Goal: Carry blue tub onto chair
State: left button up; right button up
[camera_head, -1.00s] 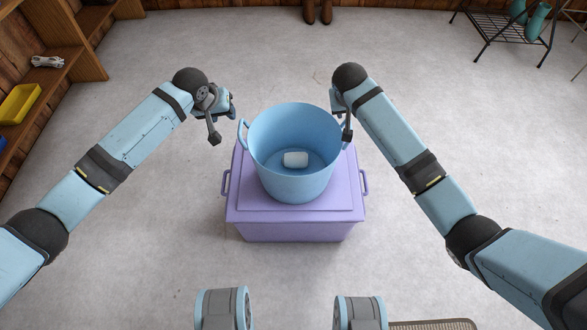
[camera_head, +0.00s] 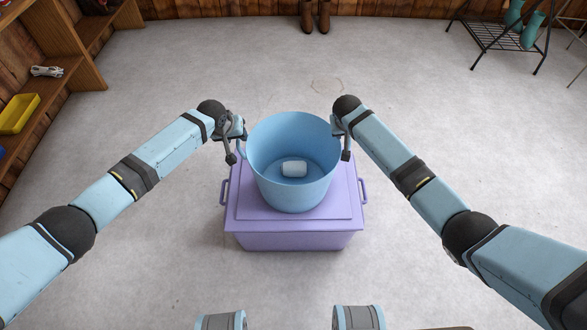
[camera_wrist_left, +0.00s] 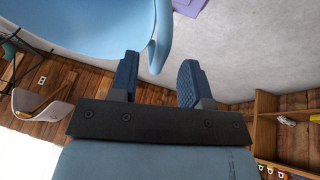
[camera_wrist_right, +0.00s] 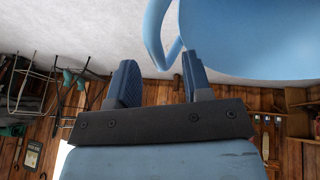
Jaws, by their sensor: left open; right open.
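The blue tub (camera_head: 293,195) stands upright on a lilac lidded box (camera_head: 293,240), with a white cylinder (camera_head: 294,168) lying inside it. My left gripper (camera_head: 234,150) is open at the tub's left handle, which shows between its fingertips in the left wrist view (camera_wrist_left: 160,48). My right gripper (camera_head: 346,148) is open at the tub's right side; in the right wrist view the other handle (camera_wrist_right: 160,45) reaches between its fingertips. Neither gripper is closed on a handle. A pale chair-like seat (camera_wrist_left: 42,104) shows at the left of the left wrist view.
Wooden shelves (camera_head: 75,85) with a yellow tray (camera_head: 18,113) stand at the left. Brown boots (camera_head: 315,16) stand at the back wall, and a black rack (camera_head: 500,37) with teal boots is at the back right. The floor around the box is clear.

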pick_arm(q)
jog(key=shift+x, duration=1.45)
pick_arm(e)
jog(key=shift+x, duration=1.45)
pick_arm(q)
grip_shut()
pick_arm(e)
grip_shut()
